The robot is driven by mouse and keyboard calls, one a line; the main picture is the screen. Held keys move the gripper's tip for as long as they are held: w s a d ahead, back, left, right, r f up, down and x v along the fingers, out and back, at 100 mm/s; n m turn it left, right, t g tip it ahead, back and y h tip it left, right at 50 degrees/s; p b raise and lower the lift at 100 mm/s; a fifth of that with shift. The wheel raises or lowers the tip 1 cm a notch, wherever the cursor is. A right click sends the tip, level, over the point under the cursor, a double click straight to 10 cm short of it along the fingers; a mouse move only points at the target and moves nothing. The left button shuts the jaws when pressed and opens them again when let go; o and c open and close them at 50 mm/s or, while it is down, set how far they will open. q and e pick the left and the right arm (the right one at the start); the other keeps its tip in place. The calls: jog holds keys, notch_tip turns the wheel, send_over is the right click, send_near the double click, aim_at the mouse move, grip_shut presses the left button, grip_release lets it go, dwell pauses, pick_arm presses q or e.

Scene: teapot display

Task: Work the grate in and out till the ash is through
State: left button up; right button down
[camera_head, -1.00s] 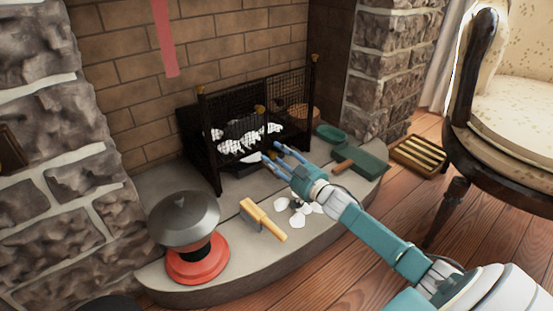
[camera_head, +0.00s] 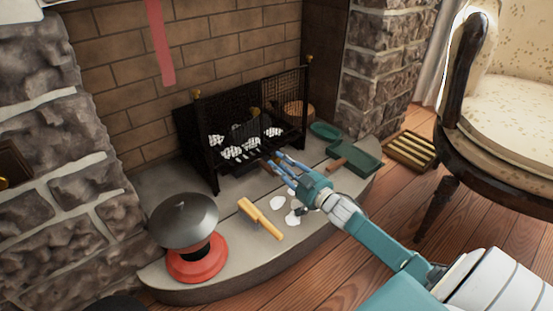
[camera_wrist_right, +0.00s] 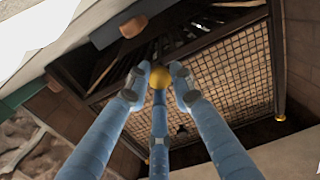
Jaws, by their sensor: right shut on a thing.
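A black fire basket with a mesh front (camera_head: 228,105) stands in the brick fireplace. White ash (camera_head: 238,152) and dark lumps lie in it, over the grate bars. My right gripper (camera_head: 277,163) reaches in low at the basket's front right. The grate's link to the knob is mostly hidden by my fingers. My left gripper is not in view.
On the stone hearth (camera_head: 225,262) are a red-based dark dome (camera_head: 184,220), a yellow-handled tool (camera_head: 260,218), white pieces (camera_head: 293,217), a green pan (camera_head: 355,157) and a green dish (camera_head: 324,131). A slatted tray (camera_head: 411,150) and an armchair (camera_head: 500,125) stand at right.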

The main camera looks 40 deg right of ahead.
jog(key=c, duration=1.8)
grip_release()
jog(key=shift+a+r, duration=0.1)
jog(key=shift+r, duration=0.05)
jog(key=shift+c, duration=0.2)
jog(key=o, duration=0.3)
jog(key=shift+s+r, duration=0.1)
jog(key=shift+s, duration=0.1)
jog(key=shift+s, duration=0.2)
jog(key=s, duration=0.7)
jog(key=s+d, duration=0.1)
jog(key=s, duration=0.3)
jog(key=shift+s+d, duration=0.1)
jog(key=shift+s, duration=0.25)
